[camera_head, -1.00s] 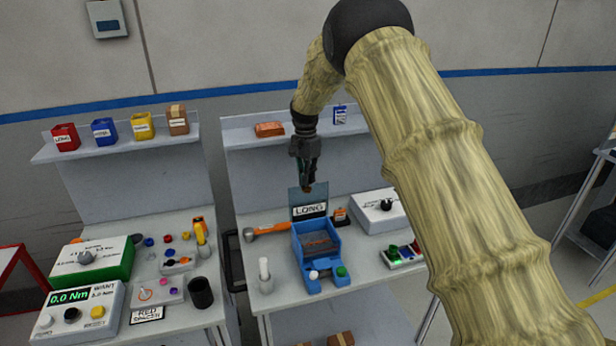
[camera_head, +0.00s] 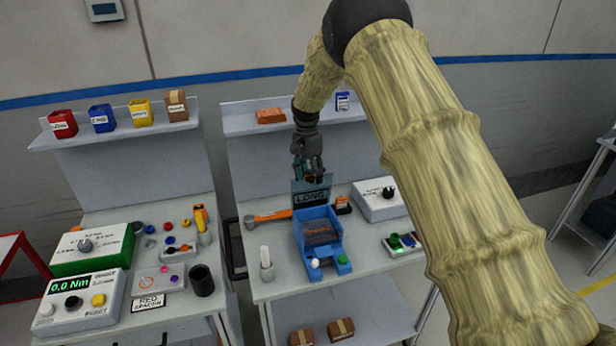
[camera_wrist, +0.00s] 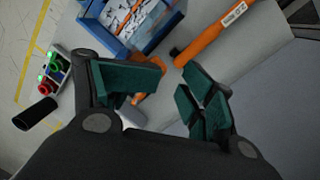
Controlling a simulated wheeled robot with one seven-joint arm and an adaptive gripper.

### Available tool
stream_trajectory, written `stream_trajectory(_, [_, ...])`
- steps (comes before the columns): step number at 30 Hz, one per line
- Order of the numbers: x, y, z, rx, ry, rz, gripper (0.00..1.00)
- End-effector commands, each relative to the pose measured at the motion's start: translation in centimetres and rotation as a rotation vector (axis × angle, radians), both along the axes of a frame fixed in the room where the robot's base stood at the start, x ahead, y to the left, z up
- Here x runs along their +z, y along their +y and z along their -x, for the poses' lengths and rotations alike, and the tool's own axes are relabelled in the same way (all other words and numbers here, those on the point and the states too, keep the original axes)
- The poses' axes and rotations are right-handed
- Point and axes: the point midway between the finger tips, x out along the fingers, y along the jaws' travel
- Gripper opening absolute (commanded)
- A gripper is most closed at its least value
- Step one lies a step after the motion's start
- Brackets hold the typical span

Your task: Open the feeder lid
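The blue feeder (camera_head: 319,245) stands on the right-hand bench, and its tray of dark and reddish parts shows from above. Its lid (camera_head: 311,193), a dark panel labelled LONG, stands upright at the back of the feeder. My gripper (camera_head: 314,178) is just above the lid's top edge; I cannot tell whether they touch. In the wrist view my gripper (camera_wrist: 172,88) has its green-padded fingers apart, with no object clearly held between them. The feeder (camera_wrist: 165,25) shows at the top of the wrist view. The lid is not clearly visible there.
An orange-handled hammer (camera_head: 270,216) lies left of the feeder, and a white cylinder (camera_head: 266,262) stands at front left. A grey box with a knob (camera_head: 384,200) and a button panel (camera_head: 403,243) are to the right. A shelf (camera_head: 295,120) runs behind.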

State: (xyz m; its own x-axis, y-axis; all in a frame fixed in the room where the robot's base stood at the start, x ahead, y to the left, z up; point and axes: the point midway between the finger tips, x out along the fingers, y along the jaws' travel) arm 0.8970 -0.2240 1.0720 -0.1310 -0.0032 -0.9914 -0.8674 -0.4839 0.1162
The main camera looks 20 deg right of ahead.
Motion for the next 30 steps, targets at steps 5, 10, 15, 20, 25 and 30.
stream_trajectory(5, [0.1, 0.2, -0.1, 0.002, 0.000, 0.000, 0.50])
stream_trajectory(10, [1.2, 0.2, -0.3, 0.002, -0.004, 0.000, 0.50])
stream_trajectory(15, [3.5, 0.1, -0.6, 0.002, -0.004, 0.001, 0.50])
stream_trajectory(20, [5.7, 0.1, -0.9, 0.001, -0.003, 0.001, 0.50])
stream_trajectory(25, [7.1, 0.1, -1.1, 0.001, 0.000, 0.001, 0.50])
stream_trajectory(30, [7.4, 0.1, -1.1, 0.001, 0.001, 0.000, 0.50])
